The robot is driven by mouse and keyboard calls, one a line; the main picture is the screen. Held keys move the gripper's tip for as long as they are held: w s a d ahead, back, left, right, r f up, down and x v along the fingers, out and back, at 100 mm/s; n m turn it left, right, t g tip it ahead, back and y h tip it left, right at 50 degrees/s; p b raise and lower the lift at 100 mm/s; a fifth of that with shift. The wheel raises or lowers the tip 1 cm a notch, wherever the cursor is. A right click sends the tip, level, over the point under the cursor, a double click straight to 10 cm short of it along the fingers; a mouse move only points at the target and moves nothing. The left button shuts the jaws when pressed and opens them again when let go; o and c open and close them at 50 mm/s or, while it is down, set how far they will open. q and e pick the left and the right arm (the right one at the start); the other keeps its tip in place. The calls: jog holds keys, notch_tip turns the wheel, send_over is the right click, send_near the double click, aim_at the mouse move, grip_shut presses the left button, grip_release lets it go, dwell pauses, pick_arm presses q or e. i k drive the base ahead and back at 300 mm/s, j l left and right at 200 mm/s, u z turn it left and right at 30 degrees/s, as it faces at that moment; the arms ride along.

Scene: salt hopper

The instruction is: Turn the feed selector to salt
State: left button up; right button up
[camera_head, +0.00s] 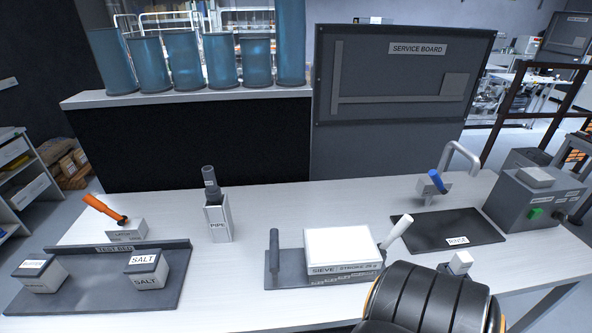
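No part in view carries a readable feed selector label. An orange lever (103,208) tilts up to the left from a small light box (126,231) at the left of the table; the label on that box is too small to read. A block marked SALT (147,270) sits on the right part of the dark tray marked TEST BED (105,295). A similar block (40,275) with an unreadable label sits at its left end. Neither gripper shows; a thick black arm link of mine fills the bottom right of centre.
A PIPE holder (217,222), a white-topped SIEVE unit (340,250), a RINSE mat (447,230) with a blue-handled tap (437,182), and a grey box with a green switch (530,205) stand on the table. Blue cylinders (184,62) line the shelf behind. The table between PIPE holder and sieve is clear.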

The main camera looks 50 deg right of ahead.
aim_at(561, 213)
jog(key=z, duration=3.3)
jog(key=u, duration=0.25)
jog(key=i+l+u, duration=0.2)
jog(key=l, duration=0.2)
jog(key=i+l+u, duration=0.15)
jog(key=l, duration=0.3)
jog(key=i+l+u, duration=0.2)
jog(key=l, duration=0.3)
jog(key=i+l+u, duration=0.15)
jog(key=l, duration=0.3)
jog(key=l+u, duration=0.2)
jog(key=l, duration=0.3)
